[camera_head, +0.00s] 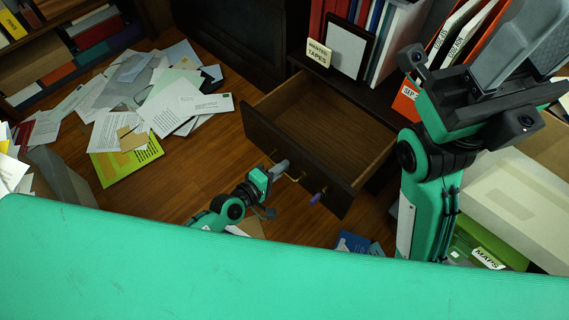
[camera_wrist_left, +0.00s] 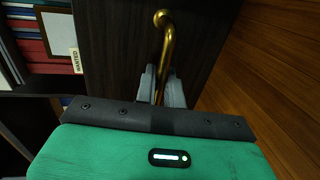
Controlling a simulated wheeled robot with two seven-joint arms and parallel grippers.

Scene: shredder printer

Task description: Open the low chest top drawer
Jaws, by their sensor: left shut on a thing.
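The low chest top drawer (camera_head: 325,125) stands pulled out from the chest, and its wooden inside looks empty. Its dark front (camera_head: 262,135) carries brass handles. My left gripper (camera_head: 280,168) is low at the outer side of this front. In the left wrist view, my left gripper's (camera_wrist_left: 161,85) grey fingers are shut on a curved brass handle (camera_wrist_left: 167,40), one finger on each side of it. My right gripper (camera_head: 510,55) is raised at the upper right, beside the shelf; its grey fingers are partly cut off, and I cannot tell their opening.
Loose papers (camera_head: 150,100) cover the floor at left. A shelf with binders and a "WANTED TAPES" card (camera_head: 319,53) stands behind the drawer. A purple tag (camera_head: 318,197) hangs at the drawer front. A green "MAPS" box (camera_head: 480,245) is at lower right.

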